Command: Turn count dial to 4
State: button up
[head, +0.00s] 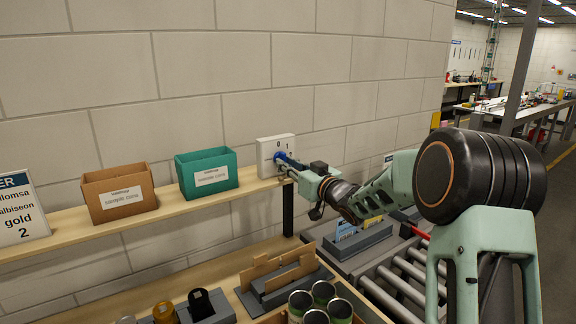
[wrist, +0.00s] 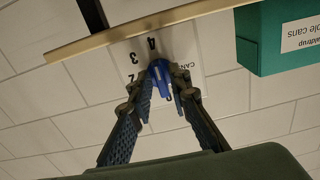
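The count dial is a blue knob on a white panel (head: 264,152) fixed at the wall above the shelf's right end. The head view shows the digits 0 and 1 at its upper part. In the wrist view, which is upside down, the blue dial (wrist: 160,72) sits between my fingertips, with 4, 3 and 2 printed around it. My gripper (head: 291,165) reaches the dial from the right. In the wrist view its fingers (wrist: 165,84) close in on both sides of the knob. The fingers partly cover the dial, and its pointer direction is unclear.
A teal box (head: 207,174) and a brown box (head: 118,193) stand on the wooden shelf (head: 160,204) left of the panel. A sign (head: 20,212) reads gold 2. Several open cans (head: 322,292) stand below. A roller conveyor (head: 405,285) lies at the lower right.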

jog(key=shift+o, duration=0.6)
jog(key=v, duration=1.2)
